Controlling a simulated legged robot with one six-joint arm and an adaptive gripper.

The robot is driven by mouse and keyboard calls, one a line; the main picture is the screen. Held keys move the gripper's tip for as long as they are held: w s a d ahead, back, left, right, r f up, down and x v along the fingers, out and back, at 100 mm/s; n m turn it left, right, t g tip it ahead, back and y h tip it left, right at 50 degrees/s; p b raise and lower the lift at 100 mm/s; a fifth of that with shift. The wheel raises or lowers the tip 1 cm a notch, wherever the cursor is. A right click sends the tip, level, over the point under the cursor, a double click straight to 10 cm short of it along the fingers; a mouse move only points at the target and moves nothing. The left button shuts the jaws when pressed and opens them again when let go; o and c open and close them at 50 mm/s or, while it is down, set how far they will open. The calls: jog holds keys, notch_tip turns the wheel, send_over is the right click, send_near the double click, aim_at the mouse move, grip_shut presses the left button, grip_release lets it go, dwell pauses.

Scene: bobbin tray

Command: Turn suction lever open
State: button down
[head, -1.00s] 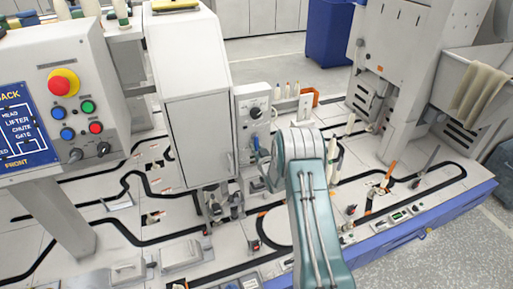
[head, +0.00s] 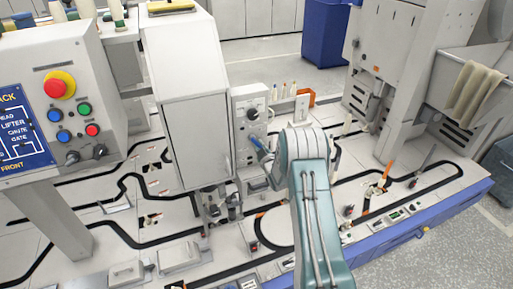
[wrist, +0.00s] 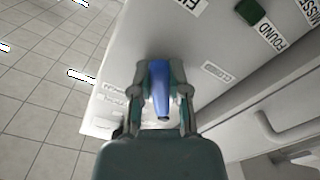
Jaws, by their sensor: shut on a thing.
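The suction lever (wrist: 161,92) is a blue handle on the face of a pale grey box (head: 249,103). In the wrist view it lies between the two fingers of my gripper (wrist: 160,72), which is shut on it. In the head view the lever's blue end (head: 258,143) shows low on the box, tilted with its top to the left. My gripper reaches it from the right, partly hidden by my arm. The lever's pivot is mostly hidden by the fingers. Small labels (wrist: 217,72) sit on both sides of the lever.
A tall white cabinet (head: 199,110) stands just left of the box. A control panel (head: 75,105) with buttons is at the far left. White bobbins and black track loops cover the deck. An orange stick (head: 387,172) stands at the right.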

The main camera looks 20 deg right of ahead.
aim_at(260, 135)
jog(key=n, duration=0.2)
jog(key=r+n, duration=0.1)
jog(key=n, duration=0.1)
jog(key=d+n, duration=0.1)
jog(key=shift+r+n, duration=0.15)
jog(key=shift+n, duration=0.25)
jog(key=n, duration=0.2)
jog(key=r+n, duration=0.1)
jog(key=n, duration=0.2)
jog(key=shift+d+r, duration=0.2)
jog(key=shift+n, duration=0.3)
jog(key=c, duration=0.6)
grip_release()
jog(key=shift+r, duration=0.1)
jog(key=s, duration=1.2)
